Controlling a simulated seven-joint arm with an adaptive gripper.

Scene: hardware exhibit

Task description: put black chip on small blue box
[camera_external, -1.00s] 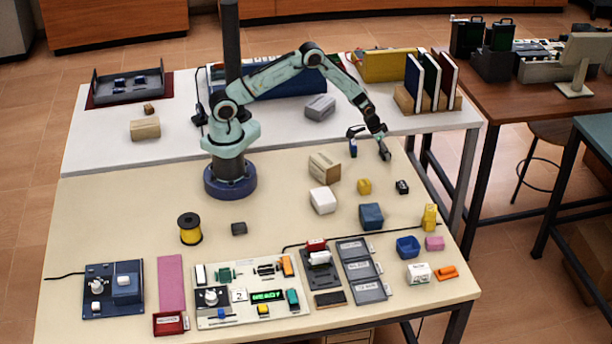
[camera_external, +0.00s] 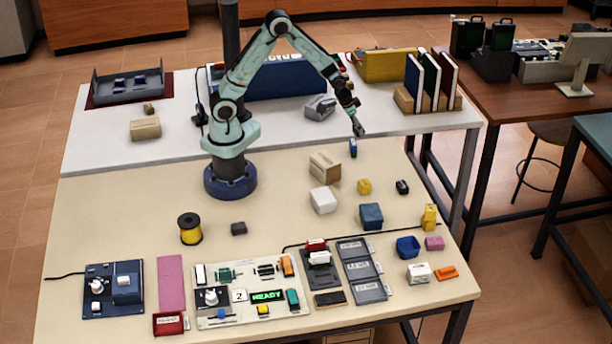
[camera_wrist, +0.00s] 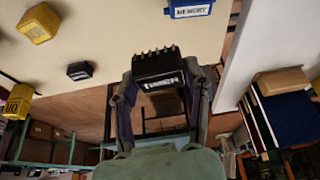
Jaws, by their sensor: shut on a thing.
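A black chip (camera_wrist: 158,68) with a row of pins and a white label is between the fingers of my gripper (camera_wrist: 162,82) in the wrist view. My gripper (camera_external: 358,131) is shut on it, raised near the table's far right edge. In the external view the held chip is too small to make out clearly. A small blue box (camera_external: 371,216) stands on the table, nearer the camera and apart from my gripper. An open blue bin (camera_external: 407,247) stands to its right. Neither is identifiable in the wrist view.
A blue block (camera_external: 353,147) labelled MEMORY in the wrist view (camera_wrist: 190,9) stands just below my gripper. Another black block (camera_external: 402,187), a yellow block (camera_external: 364,186), a tan box (camera_external: 325,167) and a white box (camera_external: 323,200) stand nearby. Books (camera_external: 432,82) are at the back right.

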